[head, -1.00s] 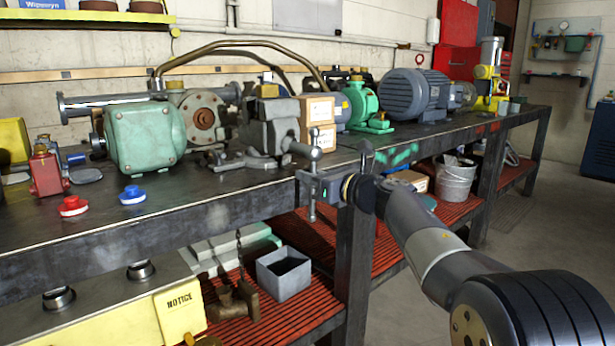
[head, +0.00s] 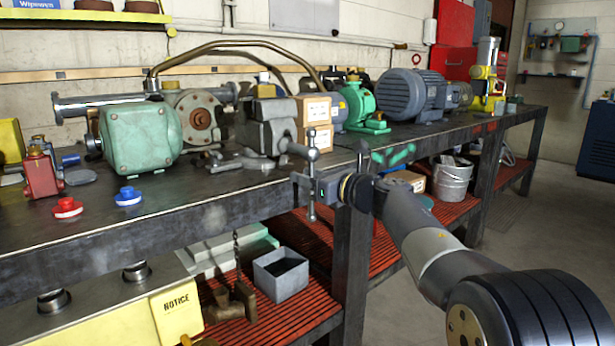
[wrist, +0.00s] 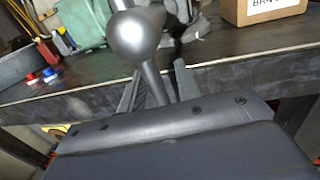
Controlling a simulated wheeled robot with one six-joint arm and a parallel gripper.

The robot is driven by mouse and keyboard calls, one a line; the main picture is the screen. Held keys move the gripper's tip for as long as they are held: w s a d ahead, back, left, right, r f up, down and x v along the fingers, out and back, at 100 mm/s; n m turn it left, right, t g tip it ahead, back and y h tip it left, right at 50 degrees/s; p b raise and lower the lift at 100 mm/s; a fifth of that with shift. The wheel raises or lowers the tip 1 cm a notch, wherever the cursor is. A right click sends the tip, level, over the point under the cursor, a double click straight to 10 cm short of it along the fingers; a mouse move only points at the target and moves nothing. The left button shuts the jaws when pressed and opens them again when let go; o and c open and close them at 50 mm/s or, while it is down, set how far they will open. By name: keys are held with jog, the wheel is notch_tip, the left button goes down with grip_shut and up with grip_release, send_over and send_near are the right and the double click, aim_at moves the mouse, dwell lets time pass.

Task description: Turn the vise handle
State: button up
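The grey vise (head: 268,128) stands on the bench near its front edge. Its handle (head: 311,158) is a thin metal bar with ball ends, hanging close to upright in front of the bench edge. My gripper (head: 307,186) is at the bar's middle, reaching in from the right. In the wrist view the handle's ball end (wrist: 136,38) is large, and its rod runs down between my two fingers (wrist: 158,85). The fingers stand apart, one on each side, with a gap to the right of the rod. The lower part of the rod is hidden behind the gripper body.
The workbench (head: 200,215) edge lies just behind my gripper. A green motor (head: 139,138) and cardboard boxes (head: 313,110) flank the vise. A grey bin (head: 281,275) sits on the red lower shelf. Open floor (head: 540,240) lies to the right.

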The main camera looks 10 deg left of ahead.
jog(key=p+v, duration=0.1)
jog(key=v, duration=0.9)
jog(key=shift+s+d, duration=0.2)
jog(key=shift+d, duration=0.1)
jog(key=b+x, duration=0.1)
jog(key=x, duration=0.9)
jog(key=shift+w+a+f, duration=0.1)
jog(key=shift+w+a, duration=0.05)
jog(key=shift+a, duration=0.25)
